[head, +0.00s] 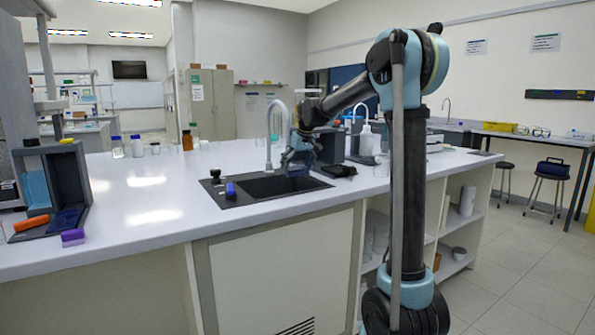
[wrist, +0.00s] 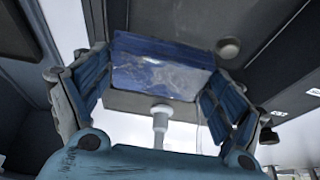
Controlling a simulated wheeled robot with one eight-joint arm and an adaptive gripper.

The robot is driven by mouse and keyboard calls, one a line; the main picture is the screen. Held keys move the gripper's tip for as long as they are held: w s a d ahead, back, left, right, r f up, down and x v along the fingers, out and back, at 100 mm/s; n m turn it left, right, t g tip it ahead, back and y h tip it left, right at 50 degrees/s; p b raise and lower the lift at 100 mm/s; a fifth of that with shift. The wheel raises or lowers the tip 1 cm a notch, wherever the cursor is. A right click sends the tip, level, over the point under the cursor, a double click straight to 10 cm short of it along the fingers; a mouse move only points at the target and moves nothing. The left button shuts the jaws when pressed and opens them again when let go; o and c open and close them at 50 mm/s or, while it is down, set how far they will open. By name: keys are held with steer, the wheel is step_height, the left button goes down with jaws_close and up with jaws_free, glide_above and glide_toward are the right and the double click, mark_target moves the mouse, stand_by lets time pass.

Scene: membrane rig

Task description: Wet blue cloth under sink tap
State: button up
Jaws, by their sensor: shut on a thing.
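In the wrist view my gripper (wrist: 158,82) is closed around the blue cloth (wrist: 160,68), which shows as a mottled dark blue block between the two fingers. In the head view my gripper (head: 288,161) reaches down over the black sink (head: 265,187), beside the pale curved sink tap (head: 270,128). A small dark blue patch, likely the cloth (head: 298,170), shows just below it at the basin's back. I cannot tell if water is running or if the cloth is wet.
A black item (head: 339,170) lies right of the sink. A white bottle (head: 366,140) stands behind it. The counter (head: 150,200) to the left is mostly clear.

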steer(key=s+d, duration=0.4)
steer(key=d, duration=0.2)
steer(key=shift+s+d, duration=0.25)
steer(key=shift+s, duration=0.15)
stand_by(0.5)
stand_by(1.1)
steer(key=s+d+r, duration=0.3)
steer(key=d+r, duration=0.1)
stand_by(0.8)
stand_by(0.4)
